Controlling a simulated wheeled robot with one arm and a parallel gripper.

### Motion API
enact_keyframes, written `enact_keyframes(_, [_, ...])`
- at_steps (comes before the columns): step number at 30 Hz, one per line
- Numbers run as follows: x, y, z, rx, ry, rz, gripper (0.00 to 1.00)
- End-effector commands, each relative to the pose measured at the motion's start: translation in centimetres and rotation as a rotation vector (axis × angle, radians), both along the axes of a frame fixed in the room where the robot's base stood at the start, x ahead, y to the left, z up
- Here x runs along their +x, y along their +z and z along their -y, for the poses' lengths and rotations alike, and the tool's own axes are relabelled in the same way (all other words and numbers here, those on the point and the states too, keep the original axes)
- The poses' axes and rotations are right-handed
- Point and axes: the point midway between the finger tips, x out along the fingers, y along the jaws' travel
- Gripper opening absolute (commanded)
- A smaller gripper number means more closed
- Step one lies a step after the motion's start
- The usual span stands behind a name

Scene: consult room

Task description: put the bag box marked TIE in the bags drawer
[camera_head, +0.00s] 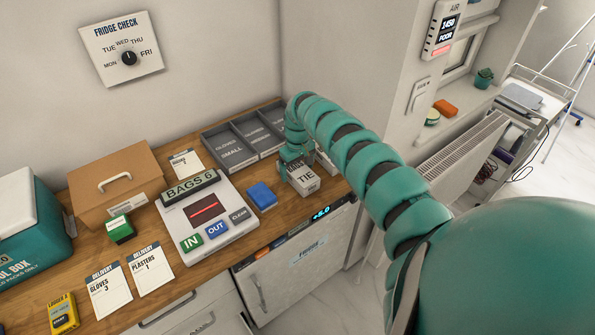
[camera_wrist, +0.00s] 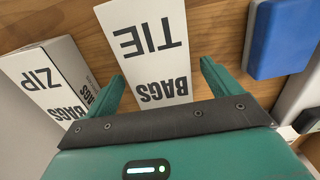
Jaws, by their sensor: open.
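The white bag box marked TIE (camera_head: 303,180) stands on the wooden counter at the right, below my gripper. In the wrist view the TIE box (camera_wrist: 147,35) shows its BAGS TIE label upside down. My gripper (camera_wrist: 162,85) is open, with one finger on each side of the near part of this box; whether they touch it is unclear. My gripper (camera_head: 294,160) also shows in the head view, where its fingertips are hard to see. White drawer fronts (camera_head: 190,312) show under the counter and look shut; no bags label is readable on them.
A box marked ZIP (camera_wrist: 45,75) stands close beside the TIE box. A blue block (camera_head: 262,195) lies on its other side. The BAGS counter device (camera_head: 206,215) is further left, and a grey divided tray (camera_head: 240,140) is behind. A fridge (camera_head: 290,275) is below.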

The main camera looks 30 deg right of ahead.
Motion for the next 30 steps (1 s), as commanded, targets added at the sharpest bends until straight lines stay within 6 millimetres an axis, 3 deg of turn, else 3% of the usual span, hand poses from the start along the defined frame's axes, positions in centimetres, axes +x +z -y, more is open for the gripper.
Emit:
enact_keyframes(6, [-0.1,-1.5,-0.1,0.002,0.001,-0.003,0.89])
enact_keyframes(15, [-0.1,-1.7,0.0,0.0,0.0,-0.002,0.89])
enact_keyframes(24, [-0.1,-1.6,0.0,0.0,0.0,-0.001,0.3])
enact_keyframes(30, [-0.1,-1.6,0.0,0.0,0.0,-0.001,0.3])
